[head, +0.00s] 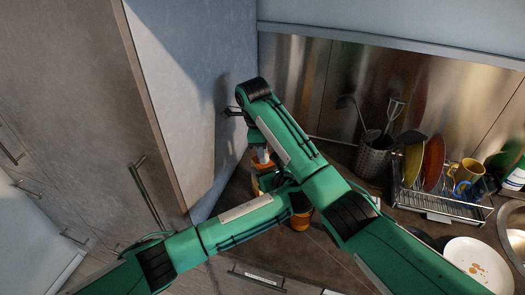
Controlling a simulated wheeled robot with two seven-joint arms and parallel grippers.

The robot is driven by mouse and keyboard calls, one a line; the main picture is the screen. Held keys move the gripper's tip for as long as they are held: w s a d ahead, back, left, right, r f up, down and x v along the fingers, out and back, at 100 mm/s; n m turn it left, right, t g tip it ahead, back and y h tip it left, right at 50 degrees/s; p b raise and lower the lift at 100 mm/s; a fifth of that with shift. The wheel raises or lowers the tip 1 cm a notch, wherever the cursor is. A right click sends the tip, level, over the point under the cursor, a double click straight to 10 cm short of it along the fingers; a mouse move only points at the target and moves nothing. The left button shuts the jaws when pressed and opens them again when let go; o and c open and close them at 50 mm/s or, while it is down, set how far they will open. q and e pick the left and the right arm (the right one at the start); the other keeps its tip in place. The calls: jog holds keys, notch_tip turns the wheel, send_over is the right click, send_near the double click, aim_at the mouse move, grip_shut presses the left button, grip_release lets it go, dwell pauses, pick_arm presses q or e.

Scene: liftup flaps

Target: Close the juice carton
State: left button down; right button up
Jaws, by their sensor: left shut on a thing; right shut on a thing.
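The juice carton (262,157) shows only as a small orange and white patch on the dark counter in the corner, behind my crossed arms. Most of it is hidden, and I cannot see how its top stands. My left gripper (268,181) is low beside the carton and shut on it; its fingertips are mostly covered by my arm links. My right arm reaches over the left one. Its wrist is high near the wall panel, and a dark part of the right gripper (232,112) shows left of it. The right gripper is shut, with its contact hidden.
An orange round object (300,221) sits partly hidden below my arms. A tall cabinet panel (195,80) closes off the left. To the right are a utensil holder (373,158), a dish rack (440,207) with plates and a yellow mug (466,171), and a white plate (478,262).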

jog(key=m, duration=0.7)
jog(key=shift+w+g, duration=0.15)
jog(key=shift+g, duration=0.25)
jog(key=o, duration=0.9)
jog(key=shift+o, duration=0.2)
jog(key=shift+c, duration=0.2)
